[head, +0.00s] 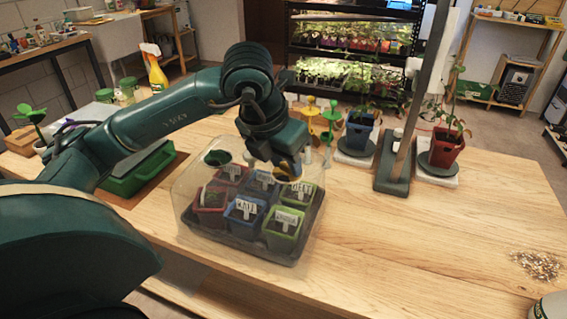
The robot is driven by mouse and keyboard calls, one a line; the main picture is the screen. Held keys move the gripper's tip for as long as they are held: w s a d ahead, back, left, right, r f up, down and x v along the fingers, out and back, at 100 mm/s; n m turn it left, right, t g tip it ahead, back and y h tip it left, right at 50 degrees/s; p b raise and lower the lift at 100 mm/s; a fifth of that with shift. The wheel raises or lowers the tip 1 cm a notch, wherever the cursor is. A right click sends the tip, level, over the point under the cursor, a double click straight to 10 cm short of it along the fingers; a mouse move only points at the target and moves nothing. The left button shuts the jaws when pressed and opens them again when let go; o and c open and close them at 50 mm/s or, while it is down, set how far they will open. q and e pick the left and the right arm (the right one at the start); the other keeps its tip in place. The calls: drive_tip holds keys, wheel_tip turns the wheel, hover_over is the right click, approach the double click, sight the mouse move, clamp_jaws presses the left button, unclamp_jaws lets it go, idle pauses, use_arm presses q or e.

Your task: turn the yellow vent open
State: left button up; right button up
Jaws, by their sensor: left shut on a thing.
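A clear plastic dome (184,187) covers a dark tray of labelled pots on the wooden table. A round green vent (216,157) sits at the left of the dome's top. The yellow vent (282,174) is at the right of the top, mostly hidden under my left gripper. My left gripper (289,170) reaches down from above and is shut on the yellow vent. How far the vent is turned cannot be told. My right gripper is not in view.
A green tray (138,172) lies left of the dome. Yellow and green stands (310,112) and potted plants on scales stand behind, with a dark upright post (396,165). Spilled grains (537,266) lie at the right. The table right of the dome is clear.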

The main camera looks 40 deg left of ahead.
use_arm(q)
drive_tip(key=shift+d+n+y, duration=0.15)
drive_tip(key=shift+n+y, duration=0.25)
drive_tip(key=shift+n, duration=0.7)
drive_tip(key=shift+n+b, duration=0.35)
drive_tip(key=shift+n, duration=0.15)
drive_tip(key=shift+y, duration=0.3)
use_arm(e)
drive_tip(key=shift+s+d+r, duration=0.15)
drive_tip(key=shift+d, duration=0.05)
use_arm(q)
drive_tip(key=shift+n, duration=0.3)
drive_tip(key=o, duration=1)
drive_tip(key=shift+r, duration=0.1)
